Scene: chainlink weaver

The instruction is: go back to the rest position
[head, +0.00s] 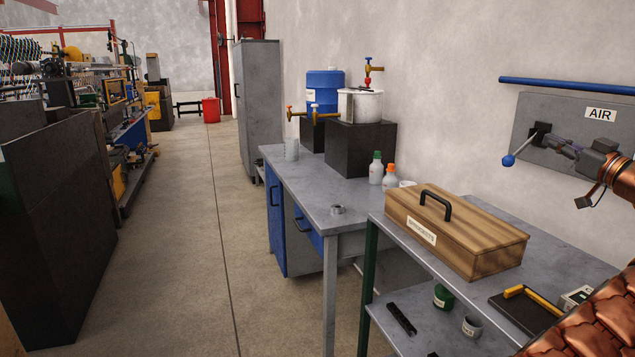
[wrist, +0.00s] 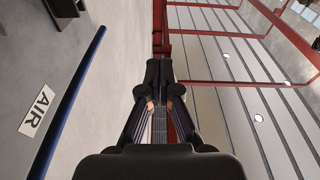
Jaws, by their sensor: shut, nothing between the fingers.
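My gripper (head: 562,147) shows at the right of the head view, in front of the grey AIR panel (head: 532,107) on the wall. In the wrist view my gripper (wrist: 158,68) has its black fingers drawn together, with nothing between them. A lever with a blue knob (head: 508,160) on a black mount (head: 539,133) is just left of the fingertips in the head view. The fingers look apart from the wall in the wrist view, where the AIR label (wrist: 39,111) lies off to the left. My copper-coloured arm fills the lower right of the head view.
A blue pipe (head: 565,86) runs along the wall above the panel. The floor aisle (head: 185,240) at left is clear.

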